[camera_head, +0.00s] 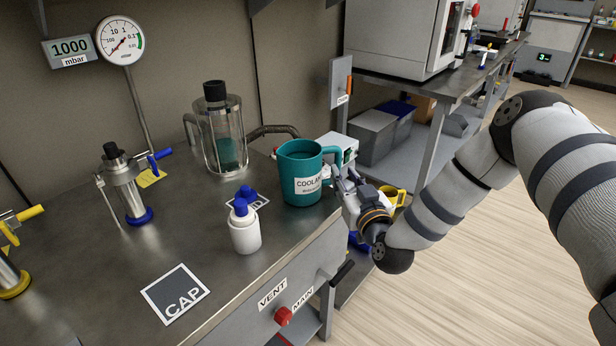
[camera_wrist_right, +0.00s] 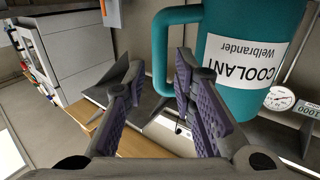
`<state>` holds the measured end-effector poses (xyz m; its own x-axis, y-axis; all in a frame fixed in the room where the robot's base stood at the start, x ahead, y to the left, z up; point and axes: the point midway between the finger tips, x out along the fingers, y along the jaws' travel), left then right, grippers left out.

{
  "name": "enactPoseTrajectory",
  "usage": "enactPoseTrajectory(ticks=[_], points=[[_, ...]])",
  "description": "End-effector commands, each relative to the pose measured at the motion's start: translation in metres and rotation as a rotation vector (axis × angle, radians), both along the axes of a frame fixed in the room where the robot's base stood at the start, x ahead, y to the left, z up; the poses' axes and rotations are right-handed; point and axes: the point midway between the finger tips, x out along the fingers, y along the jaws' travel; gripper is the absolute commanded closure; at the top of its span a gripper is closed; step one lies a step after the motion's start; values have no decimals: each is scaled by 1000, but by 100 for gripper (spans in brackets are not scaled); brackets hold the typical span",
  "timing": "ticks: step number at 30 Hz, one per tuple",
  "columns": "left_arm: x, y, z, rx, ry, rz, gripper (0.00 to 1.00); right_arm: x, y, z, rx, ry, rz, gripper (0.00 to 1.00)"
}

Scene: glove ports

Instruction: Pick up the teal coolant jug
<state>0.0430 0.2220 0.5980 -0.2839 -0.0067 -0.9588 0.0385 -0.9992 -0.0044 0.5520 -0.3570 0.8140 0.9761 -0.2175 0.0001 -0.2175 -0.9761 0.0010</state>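The teal coolant jug (camera_head: 300,180) stands upright near the right edge of the steel bench, its white label facing forward and its handle (camera_head: 333,158) to the right. My right gripper (camera_head: 343,186) is just right of the jug, beside the handle. In the right wrist view the jug (camera_wrist_right: 255,30) fills the upper right. There my right gripper (camera_wrist_right: 160,85) is open, with its two padded fingers apart. The handle (camera_wrist_right: 160,50) appears between the fingertips, close to the right finger; I cannot tell whether they touch. My left gripper is not in view.
A white bottle with blue cap (camera_head: 245,228) stands left of the jug. A glass vessel with black top (camera_head: 220,135) is behind it. A CAP mat (camera_head: 175,293) lies at the front. A metal shelf unit (camera_head: 430,95) stands to the right. Bare bench lies left of the bottle.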

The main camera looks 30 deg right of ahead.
Motion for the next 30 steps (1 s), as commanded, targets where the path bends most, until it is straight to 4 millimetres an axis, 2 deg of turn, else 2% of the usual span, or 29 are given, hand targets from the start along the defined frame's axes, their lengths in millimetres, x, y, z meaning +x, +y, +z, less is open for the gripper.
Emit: enactPoseTrajectory(ticks=[6,10,17,20,30], points=[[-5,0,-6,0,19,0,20,37,-7,2,0,0,-1,75],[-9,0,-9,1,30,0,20,53,-10,1,0,2,-1,75],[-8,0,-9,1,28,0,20,56,-11,4,2,0,0,78],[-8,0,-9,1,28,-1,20,56,-10,4,1,0,1,100],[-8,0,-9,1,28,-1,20,56,-10,6,3,-6,0,100]])
